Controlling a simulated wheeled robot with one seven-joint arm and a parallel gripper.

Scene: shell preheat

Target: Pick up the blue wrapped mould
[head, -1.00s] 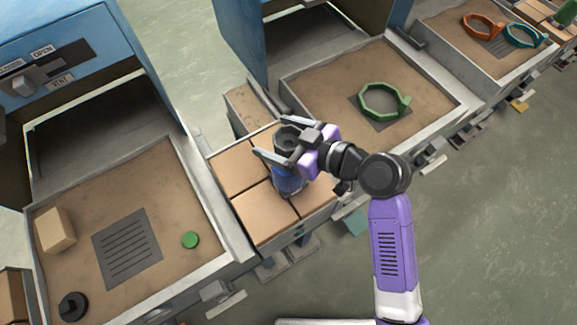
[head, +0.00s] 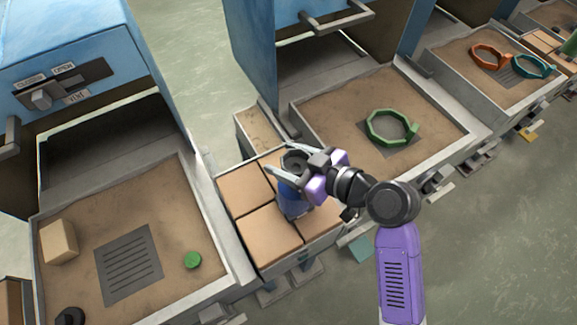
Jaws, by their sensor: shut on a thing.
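The blue wrapped mould (head: 291,201) has a blue body and a dark grey ringed top. It is over the tan-tiled stand (head: 270,235) between the two open ovens. My gripper (head: 287,172) reaches in from the right and is shut on the mould, with its fingers around the upper part. The fingers and palm hide part of the mould. I cannot tell whether its base touches the tiles.
The left oven tray (head: 190,290) holds a tan block (head: 59,242), a green disc (head: 193,260) and a black knob-like piece (head: 69,317). The middle tray holds a green ring clamp (head: 391,127). Orange (head: 489,57) and teal (head: 532,66) ring clamps lie farther right.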

